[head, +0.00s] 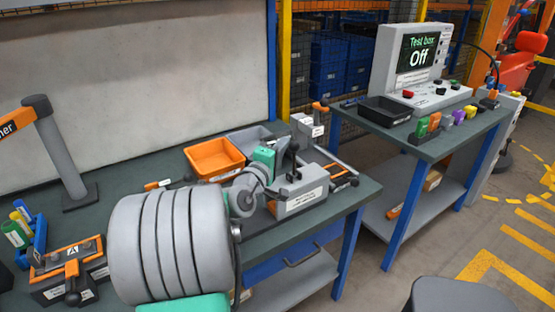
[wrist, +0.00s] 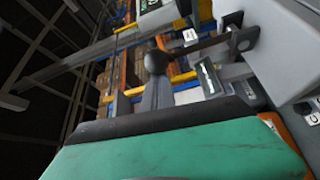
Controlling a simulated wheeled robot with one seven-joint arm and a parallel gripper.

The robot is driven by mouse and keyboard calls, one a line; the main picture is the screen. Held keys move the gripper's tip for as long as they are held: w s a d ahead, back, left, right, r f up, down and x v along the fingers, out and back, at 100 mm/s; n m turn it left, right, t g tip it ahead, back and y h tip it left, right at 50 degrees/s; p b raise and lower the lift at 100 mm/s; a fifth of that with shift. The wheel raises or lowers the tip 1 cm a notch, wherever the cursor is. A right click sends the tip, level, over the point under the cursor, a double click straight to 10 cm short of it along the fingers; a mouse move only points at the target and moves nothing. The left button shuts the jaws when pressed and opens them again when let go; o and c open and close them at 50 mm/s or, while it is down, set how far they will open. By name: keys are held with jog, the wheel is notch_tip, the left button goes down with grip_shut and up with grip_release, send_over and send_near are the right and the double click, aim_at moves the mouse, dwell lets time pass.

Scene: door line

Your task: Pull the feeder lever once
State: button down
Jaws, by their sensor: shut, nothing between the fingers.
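The feeder is a grey box with a white label (head: 300,195), at the right end of the green-topped bench. Its lever (head: 294,149) is dark and stands up from the box. In the wrist view the lever's round black knob (wrist: 156,62) sits at the end of a dark rod running right to the grey housing. My gripper (head: 281,147) is shut and empty, its grey fingers beside the lever. In the wrist view the shut fingers (wrist: 157,92) point at the knob, with their tips close to it. I cannot tell whether they touch. My arm hides part of the feeder's left side.
An orange bin (head: 213,157) and a grey bin (head: 250,138) stand behind the feeder. A second table holds the test box (head: 412,55), reading Off, and a black tray (head: 384,111).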

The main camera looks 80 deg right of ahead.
jog(key=s+a+m+b, duration=0.1)
jog(key=b, duration=0.3)
jog(key=s+a+f+m+g+h+b, duration=0.1)
jog(key=m+b, duration=0.1)
jog(key=b, duration=0.2)
jog(key=s+a+m+h+b, duration=0.1)
jog(key=m+b, duration=0.1)
jog(key=b, duration=0.2)
jog(key=shift+s+f+g, duration=0.2)
jog(key=shift+s+g, duration=0.05)
jog(key=shift+g, duration=0.15)
jog(key=m+b, duration=0.1)
jog(key=b, duration=0.1)
jog(key=s+a+m+g+b, duration=0.1)
jog(key=b, duration=0.1)
jog(key=shift+r, duration=0.25)
jog(key=shift+s+h, duration=0.1)
jog(key=shift+h, duration=0.2)
jog(key=shift+r, duration=0.1)
send_near(297, 149)
jog(key=w+a+r, duration=0.2)
jog(key=shift+w+a+r, duration=0.25)
jog(key=shift+w, duration=0.05)
